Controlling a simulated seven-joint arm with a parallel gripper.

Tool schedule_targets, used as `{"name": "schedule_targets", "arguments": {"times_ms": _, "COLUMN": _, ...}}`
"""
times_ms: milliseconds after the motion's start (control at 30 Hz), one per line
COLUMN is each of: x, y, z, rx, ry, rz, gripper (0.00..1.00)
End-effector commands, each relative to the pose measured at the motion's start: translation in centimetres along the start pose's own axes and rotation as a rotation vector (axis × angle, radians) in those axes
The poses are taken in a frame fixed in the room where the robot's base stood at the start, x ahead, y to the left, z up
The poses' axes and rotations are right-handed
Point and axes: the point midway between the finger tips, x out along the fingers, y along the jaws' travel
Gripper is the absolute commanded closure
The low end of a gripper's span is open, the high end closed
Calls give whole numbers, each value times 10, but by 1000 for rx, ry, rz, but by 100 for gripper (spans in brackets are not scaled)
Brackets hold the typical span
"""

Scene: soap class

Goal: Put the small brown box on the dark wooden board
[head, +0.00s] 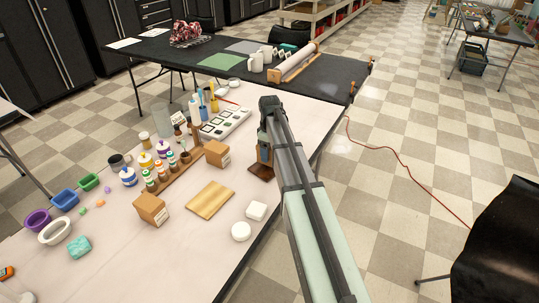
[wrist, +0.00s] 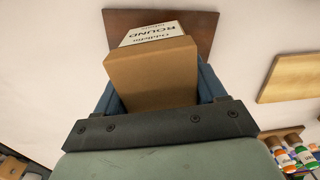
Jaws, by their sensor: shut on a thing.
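The small brown box (wrist: 152,78), with a white label reading "ROUND", is between the blue fingers of my gripper (wrist: 158,90) in the wrist view. My gripper is shut on it. The dark wooden board (wrist: 196,22) shows behind the box, past its far and side edges. In the head view my gripper (head: 265,140) is over the dark board (head: 260,173) near the table's right edge; my arm hides much of the held box and part of the board. I cannot tell whether the box touches the board.
Two similar brown boxes (head: 216,153) (head: 150,208) stand to the left. A light wooden board (head: 209,200) lies between them and the white soaps (head: 256,210). A rack of small bottles (head: 172,172) and a white mould tray (head: 225,122) are farther off.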

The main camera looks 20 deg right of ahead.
Motion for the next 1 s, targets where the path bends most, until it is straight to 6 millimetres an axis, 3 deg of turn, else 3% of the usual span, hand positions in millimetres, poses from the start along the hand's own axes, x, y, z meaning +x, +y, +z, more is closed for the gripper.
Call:
{"name": "schedule_targets", "arguments": {"times_ms": 133, "x": 17, "y": 0, "z": 0, "rx": 0, "ry": 0, "rz": 0, "gripper": 64}}
{"name": "schedule_targets", "arguments": {"times_ms": 533, "x": 21, "y": 0, "z": 0, "rx": 0, "ry": 0, "rz": 0, "gripper": 64}}
{"name": "schedule_targets", "arguments": {"times_ms": 567, "x": 21, "y": 0, "z": 0, "rx": 0, "ry": 0, "rz": 0, "gripper": 29}}
{"name": "schedule_targets", "arguments": {"times_ms": 800, "x": 21, "y": 0, "z": 0, "rx": 0, "ry": 0, "rz": 0, "gripper": 6}}
{"name": "schedule_targets", "arguments": {"times_ms": 1000, "x": 21, "y": 0, "z": 0, "rx": 0, "ry": 0, "rz": 0, "gripper": 4}}
